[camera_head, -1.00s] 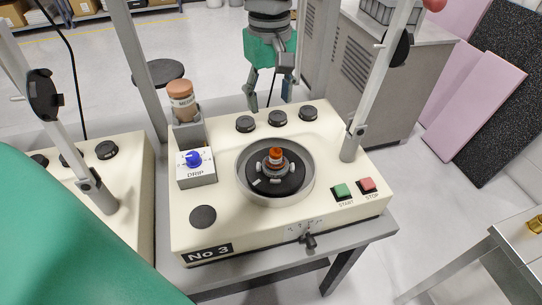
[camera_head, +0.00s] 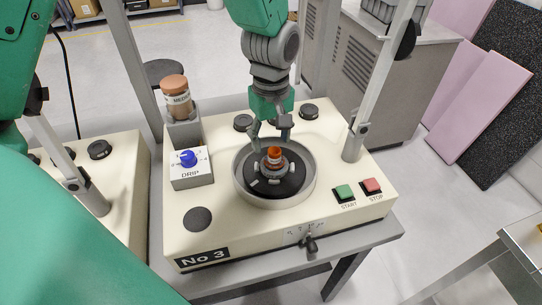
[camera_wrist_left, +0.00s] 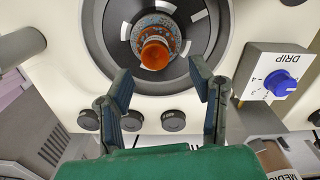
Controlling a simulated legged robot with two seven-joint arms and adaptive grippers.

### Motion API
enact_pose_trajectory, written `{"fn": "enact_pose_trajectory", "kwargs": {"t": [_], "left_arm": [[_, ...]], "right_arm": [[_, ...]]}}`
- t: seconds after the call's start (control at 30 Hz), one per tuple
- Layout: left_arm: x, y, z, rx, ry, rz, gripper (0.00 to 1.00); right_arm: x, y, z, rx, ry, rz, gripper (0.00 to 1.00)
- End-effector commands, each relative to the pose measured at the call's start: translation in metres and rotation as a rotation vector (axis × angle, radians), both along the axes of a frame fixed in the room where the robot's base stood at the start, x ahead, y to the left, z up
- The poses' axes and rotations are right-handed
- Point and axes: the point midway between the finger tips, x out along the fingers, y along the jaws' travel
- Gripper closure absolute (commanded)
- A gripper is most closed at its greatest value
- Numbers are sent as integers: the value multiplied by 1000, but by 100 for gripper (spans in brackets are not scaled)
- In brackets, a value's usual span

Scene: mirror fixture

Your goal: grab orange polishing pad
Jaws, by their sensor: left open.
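The orange polishing pad (camera_head: 274,154) stands on a grey holder at the middle of the black disc (camera_head: 285,187), inside the round grey basin (camera_head: 308,183) of the machine marked No 3. My left gripper (camera_head: 271,136) is above the back of the basin, its open fingers pointing down and slightly behind the pad. In the left wrist view, the orange pad (camera_wrist_left: 155,54) shows round end on, just beyond the gap between the open, empty fingers (camera_wrist_left: 161,80). The fingers look apart from the pad. My right gripper is not seen.
A brown-capped bottle (camera_head: 175,98) and a DRIP box with a blue knob (camera_head: 188,158) stand left of the basin. Green START (camera_head: 343,192) and red STOP (camera_head: 371,186) buttons are to its right. A slanted grey post (camera_head: 376,90) rises at the right.

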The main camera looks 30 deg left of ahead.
Motion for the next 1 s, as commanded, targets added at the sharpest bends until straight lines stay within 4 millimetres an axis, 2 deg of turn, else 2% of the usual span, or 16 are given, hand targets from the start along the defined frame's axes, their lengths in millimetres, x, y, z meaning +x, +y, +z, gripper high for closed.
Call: {"fn": "enact_pose_trajectory", "kwargs": {"t": [0.1, 0.2, 0.5, 0.63, 0.67, 1.0], "left_arm": [[-2, -2, -20, 2, 5, -1, 51], [-1, -2, -32, 1, 3, -1, 51], [-1, 4, -38, -4, 0, 0, 51], [-1, 4, -38, -5, 1, 0, 97], [-1, 4, -38, -4, 1, 0, 100], [0, 0, -34, 0, 1, -1, 100]], "right_arm": [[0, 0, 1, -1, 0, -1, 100], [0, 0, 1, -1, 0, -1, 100], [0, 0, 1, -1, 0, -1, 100], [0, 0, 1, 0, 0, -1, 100], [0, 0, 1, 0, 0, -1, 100], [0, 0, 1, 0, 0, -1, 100]]}}
